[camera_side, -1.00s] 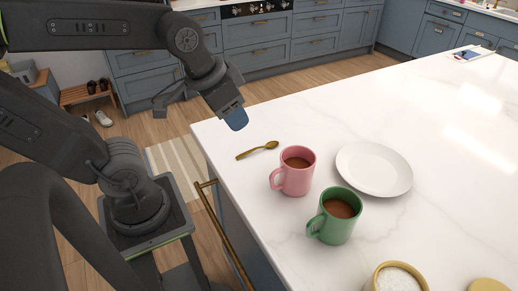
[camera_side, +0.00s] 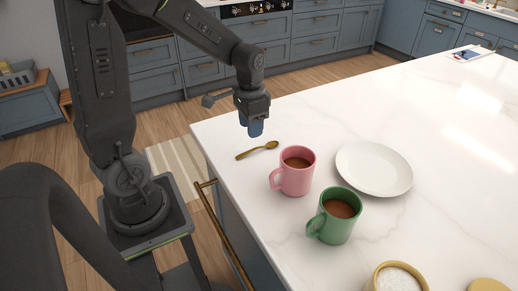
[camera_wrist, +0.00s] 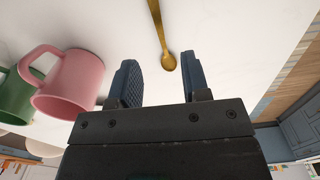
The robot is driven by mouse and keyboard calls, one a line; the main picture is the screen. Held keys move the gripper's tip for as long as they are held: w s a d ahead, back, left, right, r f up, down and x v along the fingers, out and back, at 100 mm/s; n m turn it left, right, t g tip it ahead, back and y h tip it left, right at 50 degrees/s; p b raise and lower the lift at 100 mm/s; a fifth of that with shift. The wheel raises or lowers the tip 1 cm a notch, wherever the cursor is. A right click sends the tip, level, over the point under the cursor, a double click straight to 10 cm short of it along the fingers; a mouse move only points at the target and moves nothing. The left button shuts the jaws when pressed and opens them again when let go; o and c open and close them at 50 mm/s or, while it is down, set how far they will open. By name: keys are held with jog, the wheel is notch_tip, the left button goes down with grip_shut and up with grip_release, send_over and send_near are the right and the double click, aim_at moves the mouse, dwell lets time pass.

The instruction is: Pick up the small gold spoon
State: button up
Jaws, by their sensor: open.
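The small gold spoon (camera_side: 257,150) lies flat on the white worktop near its left edge, to the left of the pink mug. In the wrist view the spoon (camera_wrist: 160,32) has its bowl close to the space between my fingertips and its handle running off the top. My gripper (camera_side: 254,129) points down above the worktop, just beyond the spoon in the side view. In the wrist view my gripper (camera_wrist: 161,77) shows its two blue fingers apart with nothing between them.
A pink mug (camera_side: 298,180) and a green mug (camera_side: 335,228), both with brown drink, stand near the spoon. A white plate (camera_side: 374,168) lies to the right. A yellow-rimmed bowl of white powder (camera_side: 376,278) is at the front. The far worktop is mostly clear.

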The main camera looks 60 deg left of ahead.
aim_at(249, 151)
jog(key=f, duration=0.7)
jog(key=shift+s+d+f, duration=0.1)
jog(key=shift+s+f, duration=0.2)
grip_shut()
